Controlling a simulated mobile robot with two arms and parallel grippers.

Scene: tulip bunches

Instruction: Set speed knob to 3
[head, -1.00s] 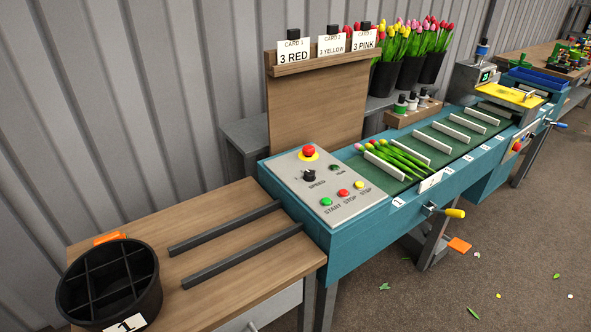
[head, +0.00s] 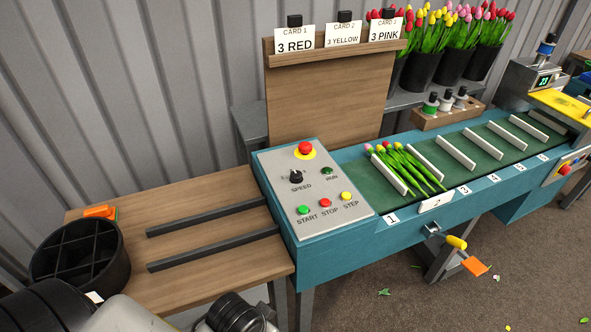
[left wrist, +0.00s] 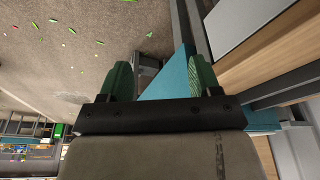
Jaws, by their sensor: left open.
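The black speed knob (head: 296,177) sits on the pale control panel (head: 334,204), above the word SPEED. Its dial marks are too small to read, so I cannot tell its setting. My left gripper (left wrist: 160,80) shows in the left wrist view with its two green fingers wide apart and nothing between them. Behind the fingers are the teal edge of the machine and the floor. In the head view only parts of my arm show at the bottom left, well below the panel; the fingers are out of frame. My right gripper is not in view.
A red stop button (head: 305,149) stands above the knob, a RUN lamp (head: 327,171) to its right, and START (head: 304,210), STOP and STEP buttons below. Tulips lie on the green belt (head: 458,178). A black divided bin (head: 118,272) and two dark rails occupy the wooden table (head: 130,205).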

